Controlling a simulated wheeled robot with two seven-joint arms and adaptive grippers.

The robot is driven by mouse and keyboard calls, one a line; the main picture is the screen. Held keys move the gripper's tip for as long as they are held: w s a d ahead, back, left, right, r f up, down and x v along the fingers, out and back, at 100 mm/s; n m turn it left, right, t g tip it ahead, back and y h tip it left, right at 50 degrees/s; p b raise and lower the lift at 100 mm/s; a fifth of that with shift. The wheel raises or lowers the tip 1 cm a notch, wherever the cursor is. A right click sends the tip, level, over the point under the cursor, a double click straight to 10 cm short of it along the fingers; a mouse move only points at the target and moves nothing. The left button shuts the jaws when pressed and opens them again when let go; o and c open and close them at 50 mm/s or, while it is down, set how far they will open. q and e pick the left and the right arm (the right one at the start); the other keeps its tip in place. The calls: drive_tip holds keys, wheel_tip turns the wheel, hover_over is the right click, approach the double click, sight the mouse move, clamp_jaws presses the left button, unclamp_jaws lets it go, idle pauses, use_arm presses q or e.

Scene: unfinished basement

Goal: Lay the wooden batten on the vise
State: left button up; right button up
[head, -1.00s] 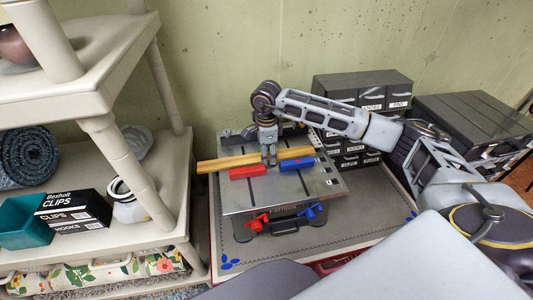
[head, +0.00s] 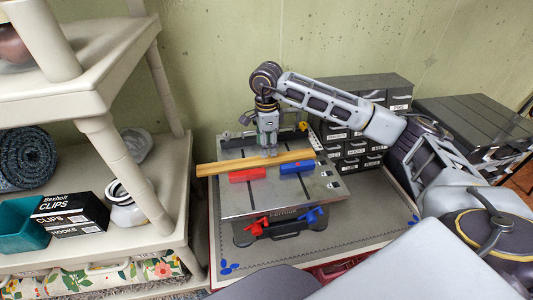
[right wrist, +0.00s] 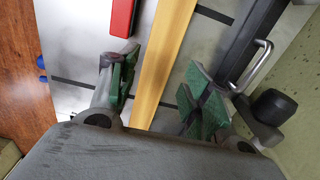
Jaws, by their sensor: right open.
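The wooden batten (head: 225,167) is a long yellow strip lying across the top of the vise (head: 235,207), behind its red and blue blocks. Its left end sticks out past the vise's left edge. My right gripper (head: 268,153) is above the middle of the batten. In the right wrist view the gripper (right wrist: 160,88) is open, its green-padded fingers apart on both sides of the batten (right wrist: 164,55) with gaps between. The vise's metal top (right wrist: 80,30) shows beneath. My left gripper is out of view.
The vise stands on a grey bench top (head: 350,212). Black drawer units (head: 360,95) stand behind and to the right. A beige shelf (head: 165,195) with boxes is on the left. The green wall is close behind.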

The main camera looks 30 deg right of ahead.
sight(267, 159)
wheel_tip(267, 159, up, 6)
drive_tip(key=b, duration=0.1)
drive_tip(key=shift+r, duration=0.2)
